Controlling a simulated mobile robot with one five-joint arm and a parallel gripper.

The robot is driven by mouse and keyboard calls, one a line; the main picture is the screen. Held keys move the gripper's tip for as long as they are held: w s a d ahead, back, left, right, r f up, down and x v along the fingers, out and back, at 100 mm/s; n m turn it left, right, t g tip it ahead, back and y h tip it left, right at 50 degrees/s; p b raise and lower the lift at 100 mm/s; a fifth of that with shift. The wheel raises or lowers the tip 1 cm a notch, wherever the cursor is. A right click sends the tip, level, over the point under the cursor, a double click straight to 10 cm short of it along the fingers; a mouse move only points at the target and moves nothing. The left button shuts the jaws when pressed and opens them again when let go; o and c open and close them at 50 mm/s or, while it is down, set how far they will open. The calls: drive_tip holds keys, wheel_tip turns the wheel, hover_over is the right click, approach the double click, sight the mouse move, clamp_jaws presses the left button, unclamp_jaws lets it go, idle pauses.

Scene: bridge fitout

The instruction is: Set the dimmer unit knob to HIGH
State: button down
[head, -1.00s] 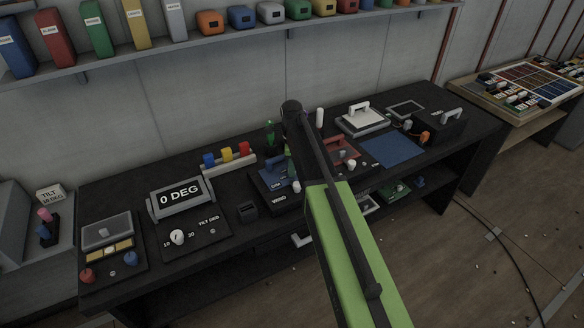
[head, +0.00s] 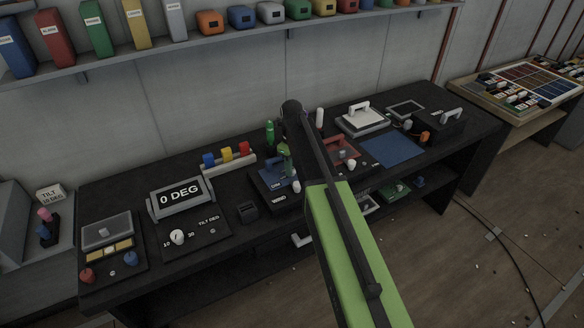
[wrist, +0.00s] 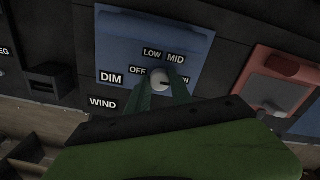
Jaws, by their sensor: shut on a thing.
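The dimmer unit (wrist: 188,37) is a blue panel with labels DIM, OFF, LOW and MID in the wrist view. A label at the right, ending in H, is partly covered by a finger. Its white round knob (wrist: 158,76) sits between the green fingers of my gripper (wrist: 159,85), which is shut on it. A dark mark shows on the knob's lower right, towards the partly covered label. In the head view, my gripper (head: 285,158) is over the blue unit (head: 268,180), and my arm hides part of that area.
A red unit (wrist: 262,82) with a pale knob stands close on the right in the wrist view. A tilt unit with a 0 DEG display (head: 181,197) is to the left on the dark bench. A blue mat (head: 392,149) lies farther right.

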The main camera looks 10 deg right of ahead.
idle(0.4)
drive_tip(key=c, duration=1.1)
unclamp_jaws()
drive_tip(key=shift+c, duration=0.2)
wheel_tip(320, 180, up, 18)
drive_tip(key=p, duration=1.7)
drive_tip(key=shift+f, duration=0.25)
